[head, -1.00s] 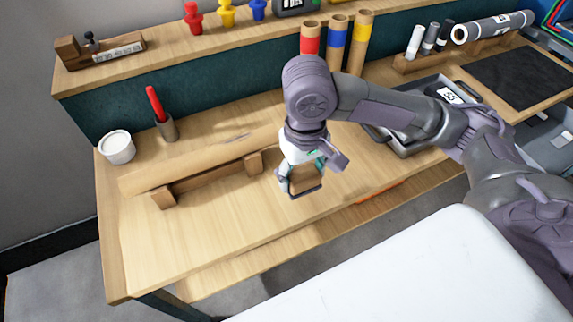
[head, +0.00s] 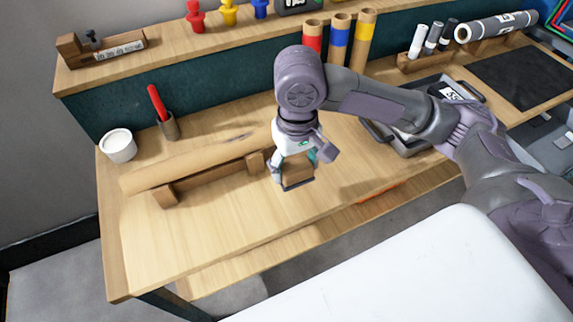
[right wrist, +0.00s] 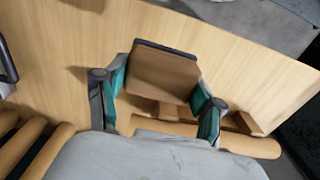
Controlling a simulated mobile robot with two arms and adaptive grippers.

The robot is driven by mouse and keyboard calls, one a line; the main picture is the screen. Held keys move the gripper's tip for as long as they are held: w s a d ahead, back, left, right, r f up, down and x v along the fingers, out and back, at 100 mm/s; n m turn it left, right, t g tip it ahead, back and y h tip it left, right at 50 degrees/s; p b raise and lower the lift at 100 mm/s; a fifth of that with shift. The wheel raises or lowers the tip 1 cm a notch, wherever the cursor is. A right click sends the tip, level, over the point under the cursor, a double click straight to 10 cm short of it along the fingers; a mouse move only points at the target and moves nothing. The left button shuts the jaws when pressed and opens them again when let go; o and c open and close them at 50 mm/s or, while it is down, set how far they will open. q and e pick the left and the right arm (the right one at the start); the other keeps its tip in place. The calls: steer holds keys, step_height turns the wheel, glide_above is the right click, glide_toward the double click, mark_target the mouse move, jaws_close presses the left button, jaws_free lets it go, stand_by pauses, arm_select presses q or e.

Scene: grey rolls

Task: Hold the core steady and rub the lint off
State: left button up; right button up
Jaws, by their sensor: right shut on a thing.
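The core, a brown cardboard tube (head: 190,168), lies across a wooden cradle (head: 205,183) on the bench. Its right end is hidden behind my right gripper in the head view. A faint grey streak (head: 238,137) shows along its upper edge, towards the right. My right gripper (head: 295,172) is shut on a wooden block (head: 297,170) with a dark face along its edge. The block (right wrist: 165,72) sits between both fingers in the right wrist view, above the bench and close to the tube's right end. The tube (right wrist: 220,140) passes beyond the fingers there. My left gripper is out of view.
Coloured-band tubes (head: 340,45) stand at the back. A grey tray (head: 400,143) lies to the right.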

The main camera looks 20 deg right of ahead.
steer(key=w+a+r, duration=0.4)
steer(key=w+a, duration=0.2)
steer(key=w, duration=0.1)
steer(key=w+a+r, duration=0.4)
steer(key=w+a, duration=0.2)
steer(key=w, duration=0.2)
steer(key=f, duration=0.3)
steer(key=d+f, duration=0.1)
steer(key=f, duration=0.1)
steer(key=shift+s, duration=0.2)
glide_above(262, 129)
steer(key=shift+r, duration=0.15)
steer(key=r, duration=0.2)
steer(key=shift+d+r, duration=0.2)
steer(key=shift+r, duration=0.55)
